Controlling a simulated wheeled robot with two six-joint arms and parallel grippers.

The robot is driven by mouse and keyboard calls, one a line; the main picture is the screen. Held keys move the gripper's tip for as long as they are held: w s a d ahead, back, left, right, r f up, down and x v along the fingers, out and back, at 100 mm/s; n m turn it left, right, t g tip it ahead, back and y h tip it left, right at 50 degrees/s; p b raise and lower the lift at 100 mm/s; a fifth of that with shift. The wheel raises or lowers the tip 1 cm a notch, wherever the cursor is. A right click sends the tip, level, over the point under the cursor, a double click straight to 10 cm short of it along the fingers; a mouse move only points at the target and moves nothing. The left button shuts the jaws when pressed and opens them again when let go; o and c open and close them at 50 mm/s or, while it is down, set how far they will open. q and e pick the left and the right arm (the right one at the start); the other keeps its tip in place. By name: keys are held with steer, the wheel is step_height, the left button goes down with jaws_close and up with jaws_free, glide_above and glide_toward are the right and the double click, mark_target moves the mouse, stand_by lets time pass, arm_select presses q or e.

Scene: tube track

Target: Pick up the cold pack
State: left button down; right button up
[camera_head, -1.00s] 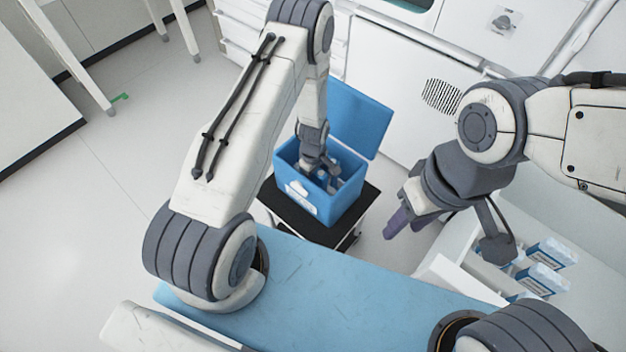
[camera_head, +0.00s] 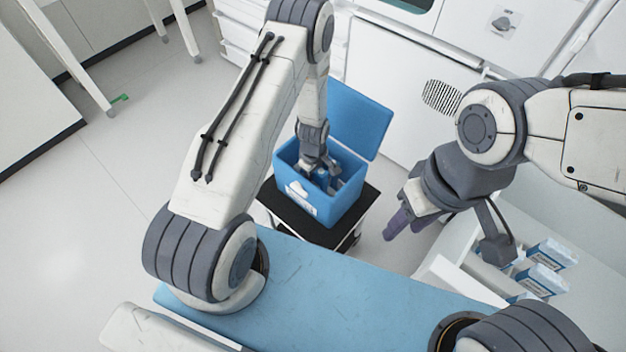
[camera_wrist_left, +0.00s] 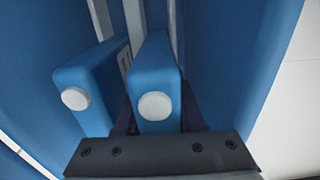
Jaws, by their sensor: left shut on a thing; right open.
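A blue open cooler box (camera_head: 302,203) stands on a small black-topped stand, its lid (camera_head: 355,108) tipped back. My left gripper (camera_head: 322,175) reaches down into the box. In the left wrist view my left gripper (camera_wrist_left: 155,122) is shut on a blue cold pack (camera_wrist_left: 153,75) with a white round cap. A second blue cold pack (camera_wrist_left: 88,85) with a white cap leans just left of it. In the head view the packs are small and partly hidden by the gripper. My right gripper (camera_head: 398,222) is open and empty, away from the box on the right.
The black stand top (camera_head: 290,213) extends a little beyond the box. White cabinets (camera_head: 395,85) stand behind. A white drawer or tray (camera_head: 490,270) at right holds several blue-and-white boxes (camera_head: 545,278).

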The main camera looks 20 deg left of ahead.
arm_select(q)
step_height(320, 180, up, 17)
steer(key=shift+f, duration=0.1)
stand_by(0.3)
stand_by(0.7)
